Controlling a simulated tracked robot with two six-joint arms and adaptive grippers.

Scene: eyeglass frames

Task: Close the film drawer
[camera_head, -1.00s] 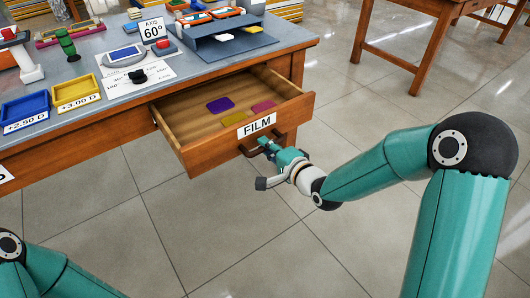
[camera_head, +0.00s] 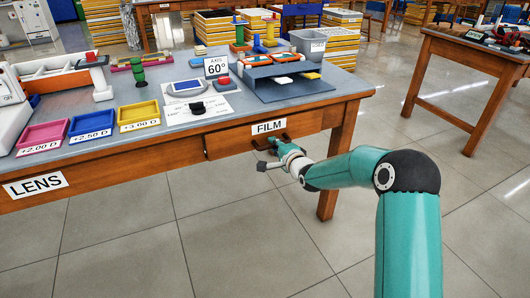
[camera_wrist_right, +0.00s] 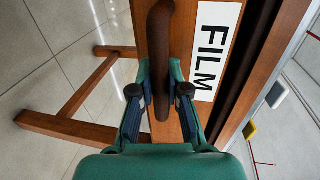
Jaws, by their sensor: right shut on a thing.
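The film drawer (camera_head: 228,143) is in the front of the wooden table, with a white FILM label (camera_head: 268,127) on its face. In the head view its face looks flush or nearly flush with the table front, and its inside is hidden. My right gripper (camera_head: 274,144) is at the drawer's dark handle. In the right wrist view the handle (camera_wrist_right: 160,30) runs between the two fingers of my right gripper (camera_wrist_right: 161,88), which are shut on it. The label also shows in the wrist view (camera_wrist_right: 212,50). My left gripper is out of view.
The grey tabletop (camera_head: 150,95) holds yellow (camera_head: 138,116), blue (camera_head: 91,124) and pink (camera_head: 42,137) trays, a 60° sign (camera_head: 216,67) and a dark blue organiser (camera_head: 285,80). A table leg (camera_head: 328,200) stands right of the drawer. The tiled floor in front is clear.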

